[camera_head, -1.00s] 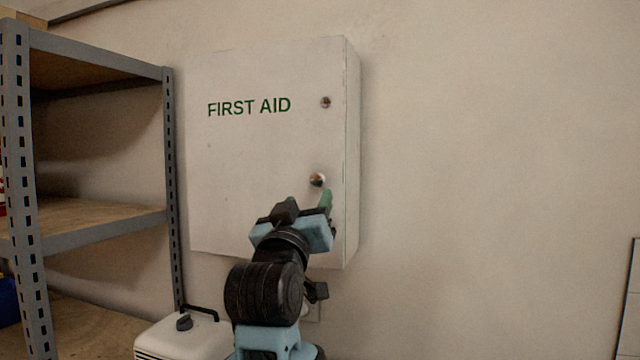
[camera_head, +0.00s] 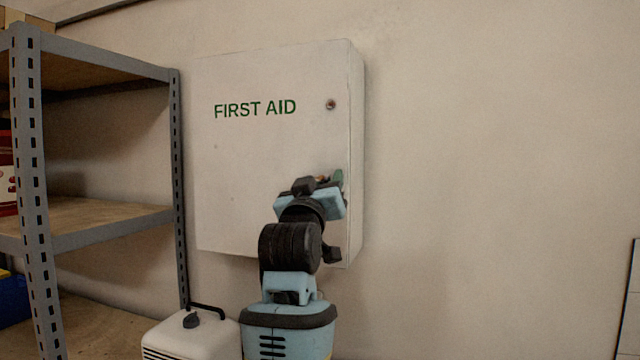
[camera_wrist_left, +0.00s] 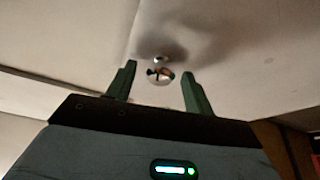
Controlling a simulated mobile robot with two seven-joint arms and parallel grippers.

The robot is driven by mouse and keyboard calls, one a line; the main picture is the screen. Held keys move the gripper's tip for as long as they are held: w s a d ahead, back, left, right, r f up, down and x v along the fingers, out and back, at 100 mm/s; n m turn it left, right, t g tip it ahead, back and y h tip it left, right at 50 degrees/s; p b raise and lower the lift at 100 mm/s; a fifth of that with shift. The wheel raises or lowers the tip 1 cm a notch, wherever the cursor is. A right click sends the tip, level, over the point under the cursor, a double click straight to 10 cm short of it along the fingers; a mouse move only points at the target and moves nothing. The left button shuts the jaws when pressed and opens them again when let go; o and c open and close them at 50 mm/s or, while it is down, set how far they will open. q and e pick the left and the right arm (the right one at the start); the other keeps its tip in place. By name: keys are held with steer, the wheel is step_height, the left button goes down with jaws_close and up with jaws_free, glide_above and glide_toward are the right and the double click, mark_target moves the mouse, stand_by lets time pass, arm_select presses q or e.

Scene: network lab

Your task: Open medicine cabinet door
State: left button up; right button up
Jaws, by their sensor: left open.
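The white medicine cabinet (camera_head: 262,150) hangs on the wall with its door shut and "FIRST AID" in green letters. A small keyhole or lock (camera_head: 330,104) sits at the door's upper right. In the head view my left gripper (camera_head: 324,178) is in front of the door's lower right and hides most of the knob. In the left wrist view the shiny round knob (camera_wrist_left: 159,75) shows between the two green fingertips (camera_wrist_left: 157,84). The fingers are open, one on each side of the knob; I cannot tell whether they touch it. My right gripper is not in view.
A grey metal shelf unit (camera_head: 110,234) with wooden boards stands close on the left. A white box-shaped appliance with a dark handle (camera_head: 196,337) is below the cabinet. The wall to the right of the cabinet is bare.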

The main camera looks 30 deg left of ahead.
arm_select(q)
jaws_close()
stand_by(0.3)
steer(key=shift+s, duration=0.1)
